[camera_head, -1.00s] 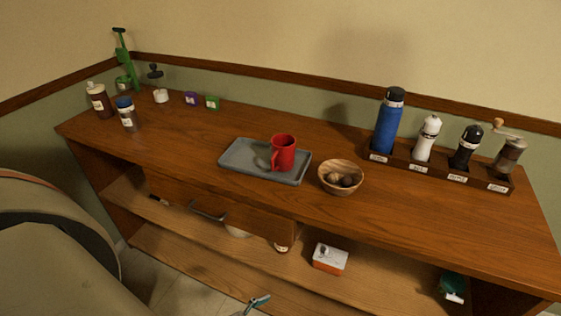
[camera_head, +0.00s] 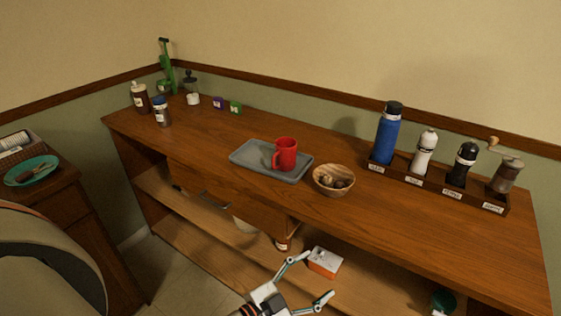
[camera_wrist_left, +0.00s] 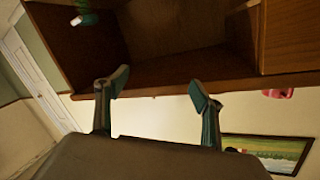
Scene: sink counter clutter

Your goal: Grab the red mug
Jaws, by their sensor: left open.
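The red mug (camera_head: 286,154) stands upright on a grey tray (camera_head: 250,158) in the middle of the wooden counter. Its handle points to the left and front in the head view. My left gripper (camera_head: 307,276) is open and empty at the bottom of the head view, in front of and lower than the counter top, well apart from the mug. In the left wrist view its two fingers (camera_wrist_left: 158,88) are spread with nothing between them. A red thing (camera_wrist_left: 278,93) shows at the right of that view; I cannot tell what it is. My right gripper is not in view.
A wooden bowl (camera_head: 333,181) with brown contents stands right of the tray. A blue bottle (camera_head: 387,138) and several grinders stand in a rack at the right. Open shelving holds an orange-and-white box (camera_head: 324,262). A side cabinet with a green plate (camera_head: 32,170) is at the left.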

